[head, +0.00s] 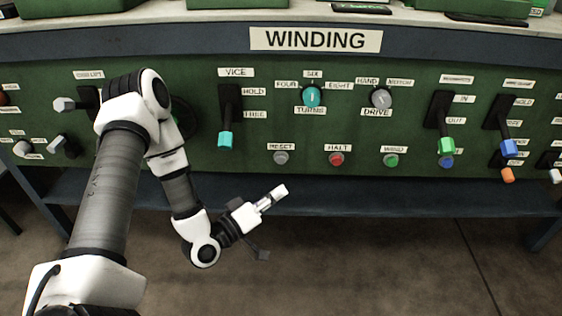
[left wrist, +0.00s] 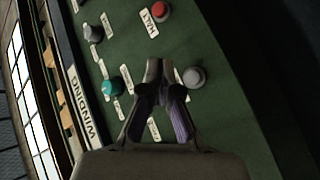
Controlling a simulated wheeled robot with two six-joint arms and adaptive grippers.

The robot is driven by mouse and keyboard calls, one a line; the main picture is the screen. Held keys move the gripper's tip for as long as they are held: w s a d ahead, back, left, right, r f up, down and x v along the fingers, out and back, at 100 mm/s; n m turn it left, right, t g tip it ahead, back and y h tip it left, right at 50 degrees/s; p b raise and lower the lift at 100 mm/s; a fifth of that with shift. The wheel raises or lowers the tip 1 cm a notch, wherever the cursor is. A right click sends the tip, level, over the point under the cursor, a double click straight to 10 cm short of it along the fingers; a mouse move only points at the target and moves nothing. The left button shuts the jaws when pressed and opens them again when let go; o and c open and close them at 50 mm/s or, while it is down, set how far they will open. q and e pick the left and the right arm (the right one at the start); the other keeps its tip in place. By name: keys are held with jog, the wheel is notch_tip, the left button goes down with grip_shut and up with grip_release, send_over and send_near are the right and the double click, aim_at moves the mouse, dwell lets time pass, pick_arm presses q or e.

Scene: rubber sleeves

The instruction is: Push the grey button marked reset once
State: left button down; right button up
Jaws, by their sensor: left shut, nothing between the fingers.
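The grey reset button (head: 281,157) is on the green panel in the head view, under its RESET label (head: 281,147). It also shows in the left wrist view as a grey round button (left wrist: 194,77), just right of my fingertips. My left gripper (head: 279,191) is shut and empty. In the head view its tips appear a little below the button, with a visible gap in the picture. In the left wrist view the closed fingers (left wrist: 165,68) show beside the button; I cannot tell the distance in depth. My right gripper is in no view.
The red HALT button (head: 336,159) and a green button (head: 391,160) sit in the same row to the right. Above are the teal knob (head: 312,95) and the grey drive knob (head: 381,97). The vice lever (head: 226,138) is to the left. Open floor lies below the panel.

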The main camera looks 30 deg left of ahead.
aim_at(281, 159)
pick_arm(q)
jog(key=w+a, duration=0.1)
jog(key=w, duration=0.1)
jog(key=w+a, duration=0.3)
jog(key=w, duration=0.2)
jog(key=shift+a, duration=0.15)
dwell(1.2)
jog(key=shift+w+a, duration=0.25)
jog(key=shift+w, duration=0.05)
jog(key=shift+w+a, duration=0.15)
jog(key=shift+w, duration=0.15)
dwell(0.6)
jog(key=shift+s+d, duration=0.4)
jog(key=shift+s, duration=0.25)
